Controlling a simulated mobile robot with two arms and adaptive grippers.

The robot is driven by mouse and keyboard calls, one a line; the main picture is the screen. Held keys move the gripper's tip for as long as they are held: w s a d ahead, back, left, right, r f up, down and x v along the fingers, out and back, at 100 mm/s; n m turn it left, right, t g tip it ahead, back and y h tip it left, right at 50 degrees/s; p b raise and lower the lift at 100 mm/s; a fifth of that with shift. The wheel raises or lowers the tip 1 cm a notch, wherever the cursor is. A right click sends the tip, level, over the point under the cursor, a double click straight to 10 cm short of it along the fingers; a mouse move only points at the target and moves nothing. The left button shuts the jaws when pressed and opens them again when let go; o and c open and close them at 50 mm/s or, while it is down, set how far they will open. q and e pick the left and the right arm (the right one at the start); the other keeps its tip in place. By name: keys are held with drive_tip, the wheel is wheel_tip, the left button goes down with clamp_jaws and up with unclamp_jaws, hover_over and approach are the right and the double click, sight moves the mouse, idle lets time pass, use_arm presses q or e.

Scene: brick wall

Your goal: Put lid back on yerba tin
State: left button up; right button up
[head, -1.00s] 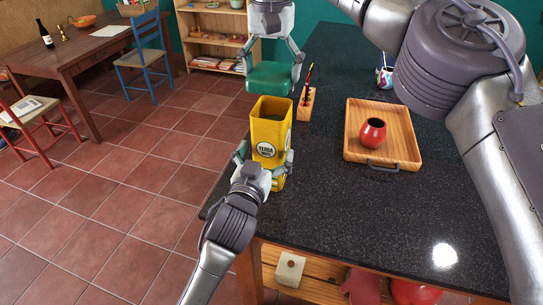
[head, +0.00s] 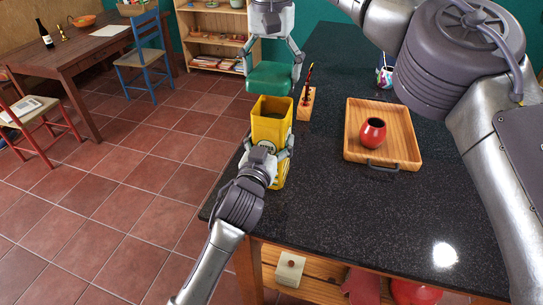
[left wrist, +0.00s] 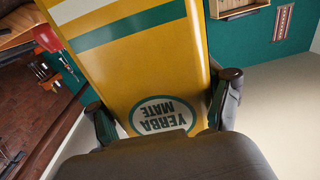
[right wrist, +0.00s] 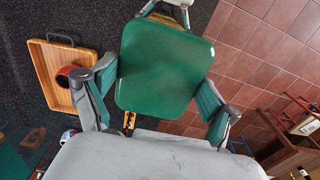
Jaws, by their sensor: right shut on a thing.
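The yellow yerba tin (head: 270,128) stands upright near the left edge of the dark counter, its top open. In the left wrist view, its front fills the middle, with a YERBA MATE label (left wrist: 165,113) seen upside down. My left gripper (head: 268,146) is at the tin's near side, its fingers apart on either side of the tin; I see no clear grip. The green lid (head: 270,77) is held by my right gripper (head: 272,62), which is shut on its edges, above the tin and apart from it. The lid (right wrist: 163,68) lies between the fingers in the right wrist view.
A wooden block with a thin upright item (head: 306,104) stands close to the tin's right. A wooden tray (head: 400,120) with a red mate cup (head: 373,132) sits farther right. A painted cup (head: 384,76) stands behind it. The front counter is clear.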

sight(272, 103)
use_arm(q)
drive_tip(key=c, duration=0.6)
use_arm(e)
drive_tip(key=shift+w+f, duration=0.2)
drive_tip(key=shift+f, duration=2.25)
drive_tip(key=shift+f, duration=0.1)
drive_tip(key=shift+f, duration=0.75)
drive_tip(key=shift+f, duration=0.65)
drive_tip(key=o, duration=0.9)
wheel_tip(272, 103, up, 12)
